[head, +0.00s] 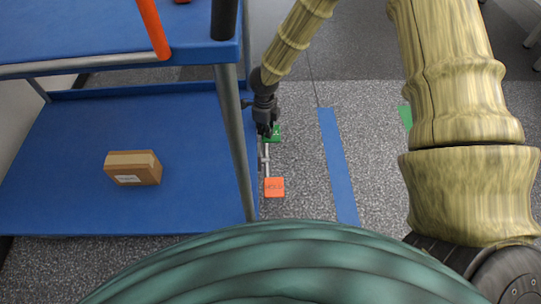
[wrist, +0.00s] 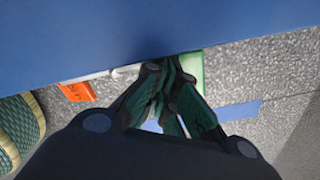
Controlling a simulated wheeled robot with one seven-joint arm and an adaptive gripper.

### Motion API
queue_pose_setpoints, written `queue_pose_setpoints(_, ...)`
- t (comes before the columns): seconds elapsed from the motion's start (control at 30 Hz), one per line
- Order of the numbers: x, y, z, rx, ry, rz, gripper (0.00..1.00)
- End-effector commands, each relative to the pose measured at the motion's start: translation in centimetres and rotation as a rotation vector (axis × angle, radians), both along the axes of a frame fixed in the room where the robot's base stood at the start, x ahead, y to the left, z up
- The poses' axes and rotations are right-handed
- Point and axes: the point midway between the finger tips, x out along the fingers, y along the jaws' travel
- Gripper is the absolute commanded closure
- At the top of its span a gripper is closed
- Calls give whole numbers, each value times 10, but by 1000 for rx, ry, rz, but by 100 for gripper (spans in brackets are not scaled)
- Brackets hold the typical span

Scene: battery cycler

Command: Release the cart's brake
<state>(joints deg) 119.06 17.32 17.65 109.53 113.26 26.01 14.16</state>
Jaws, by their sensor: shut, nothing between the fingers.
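The blue cart (head: 75,165) stands at the left, with a grey corner post. Beside its lower shelf, a pale bar (head: 265,158) joins an orange pedal (head: 274,187) with dark lettering to a green pedal (head: 277,132). My gripper (head: 266,131) points down at the green pedal and hides part of it; I cannot tell whether it touches. In the wrist view my shut, empty fingers (wrist: 171,63) are beside the green pedal (wrist: 193,70). The orange pedal (wrist: 77,92) shows at the left there.
A cardboard box (head: 132,168) lies on the lower shelf. The cart's post (head: 236,140) is close to my gripper's left. Speckled floor with a blue stripe (head: 338,165) is clear to the right. A green floor mark (head: 405,117) lies beyond it.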

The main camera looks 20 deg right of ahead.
Motion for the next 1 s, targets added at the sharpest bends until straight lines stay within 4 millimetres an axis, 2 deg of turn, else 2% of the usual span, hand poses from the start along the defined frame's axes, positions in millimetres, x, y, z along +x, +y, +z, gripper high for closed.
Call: queue_pose_setpoints(1.0,0,0,-5,0,0,-1,100)
